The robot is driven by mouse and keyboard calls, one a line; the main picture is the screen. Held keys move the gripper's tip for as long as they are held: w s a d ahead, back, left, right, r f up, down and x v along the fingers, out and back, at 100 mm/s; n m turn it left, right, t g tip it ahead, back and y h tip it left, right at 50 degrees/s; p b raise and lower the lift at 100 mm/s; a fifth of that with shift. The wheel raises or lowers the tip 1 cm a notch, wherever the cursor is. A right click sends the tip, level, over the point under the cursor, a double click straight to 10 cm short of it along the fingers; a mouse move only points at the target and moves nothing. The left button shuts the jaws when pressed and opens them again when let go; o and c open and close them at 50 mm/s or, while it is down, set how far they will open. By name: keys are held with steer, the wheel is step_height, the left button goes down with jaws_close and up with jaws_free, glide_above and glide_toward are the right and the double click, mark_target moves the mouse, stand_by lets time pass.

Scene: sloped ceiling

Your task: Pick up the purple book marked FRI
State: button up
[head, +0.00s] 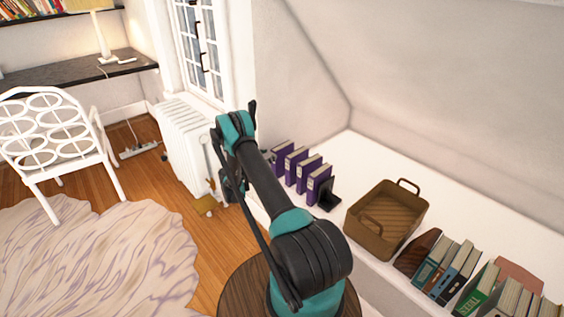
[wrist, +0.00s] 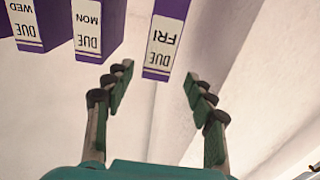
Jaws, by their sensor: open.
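The purple book marked FRI (wrist: 165,40) is at the top centre of the wrist view, its white label reading "DUE FRI" upside down. It stands apart from the purple MON book (wrist: 98,28) on its left. My gripper (wrist: 160,88) is open and empty, with its fingers to either side below the FRI book's lower end, not around it. In the head view several purple books (head: 295,166) stand in a row on the white ledge beside my arm. Their day labels are too small to read there, and my gripper is largely hidden behind my arm.
A purple WED book (wrist: 38,20) is at the wrist view's top left. On the ledge (head: 350,150), a black bookend (head: 329,193) stands by the row, then a brown basket (head: 388,222) and more books (head: 446,268). A white radiator (head: 185,140) and window are beyond my arm.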

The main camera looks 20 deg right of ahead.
mark_target(283, 147)
steer(key=x, duration=1)
steer(key=shift+s+d+r, duration=0.1)
steer(key=shift+d+r, duration=0.05)
steer(key=shift+d, duration=0.05)
jaws_close()
